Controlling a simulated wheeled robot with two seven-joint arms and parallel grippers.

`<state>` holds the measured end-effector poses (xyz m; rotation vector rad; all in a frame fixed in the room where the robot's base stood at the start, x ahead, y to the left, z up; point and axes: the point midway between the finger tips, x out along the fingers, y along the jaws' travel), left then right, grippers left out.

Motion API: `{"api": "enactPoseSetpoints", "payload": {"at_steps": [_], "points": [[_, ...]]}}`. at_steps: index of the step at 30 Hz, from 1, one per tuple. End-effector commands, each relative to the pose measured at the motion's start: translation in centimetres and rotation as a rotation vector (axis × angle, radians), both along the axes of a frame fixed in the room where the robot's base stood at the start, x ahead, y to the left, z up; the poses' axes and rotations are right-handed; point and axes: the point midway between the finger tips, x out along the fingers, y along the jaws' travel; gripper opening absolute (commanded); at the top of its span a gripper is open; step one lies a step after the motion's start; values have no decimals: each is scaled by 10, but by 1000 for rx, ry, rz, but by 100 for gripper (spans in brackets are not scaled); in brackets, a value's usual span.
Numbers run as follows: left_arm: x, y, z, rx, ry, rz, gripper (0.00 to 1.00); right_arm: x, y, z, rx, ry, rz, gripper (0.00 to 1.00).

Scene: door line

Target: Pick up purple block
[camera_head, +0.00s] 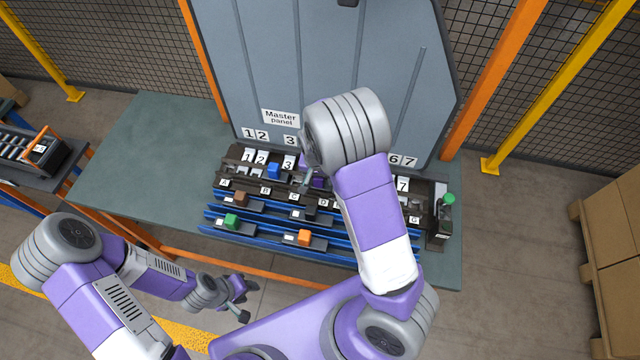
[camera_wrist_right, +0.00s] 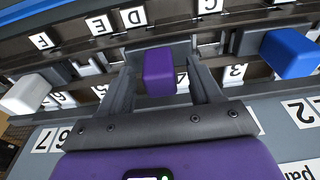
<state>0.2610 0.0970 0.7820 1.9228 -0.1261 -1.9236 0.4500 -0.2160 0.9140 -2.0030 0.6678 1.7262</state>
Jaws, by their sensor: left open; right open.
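The purple block (camera_wrist_right: 159,72) sits in the rack in the right wrist view, between the two fingers of my right gripper (camera_wrist_right: 159,52). The fingers are open, one on each side of the block, with visible gaps beside it. In the head view my right arm covers most of this spot, and I cannot clearly tell the block from my purple gripper there. My left gripper (camera_head: 240,300) is open and empty, low in front of the table, away from the rack.
A blue block (camera_wrist_right: 290,52) and a white block (camera_wrist_right: 25,93) flank the purple one. Brown (camera_head: 241,198), green (camera_head: 232,221) and orange (camera_head: 304,237) blocks sit on the nearer rails. The grey master panel (camera_head: 270,60) stands behind. The table's left part (camera_head: 140,150) is clear.

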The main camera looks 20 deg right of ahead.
Motion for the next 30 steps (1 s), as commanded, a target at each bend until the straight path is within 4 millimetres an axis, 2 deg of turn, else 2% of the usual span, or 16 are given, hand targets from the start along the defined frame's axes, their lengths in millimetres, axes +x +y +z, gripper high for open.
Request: {"api": "enactPoseSetpoints", "payload": {"at_steps": [3,9,21,22,30], "points": [[0,0,-1,0,0,0,43,1,-1,-7,-1,-1,0,64],[0,0,-1,0,0,0,43,1,-1,-6,0,-2,0,64],[0,0,-1,0,0,0,43,1,-1,-6,0,-1,0,3],[0,0,-1,0,0,0,43,1,-1,-6,0,-1,0,0],[0,0,0,0,0,0,43,2,-1,-2,0,-4,0,0]]}}
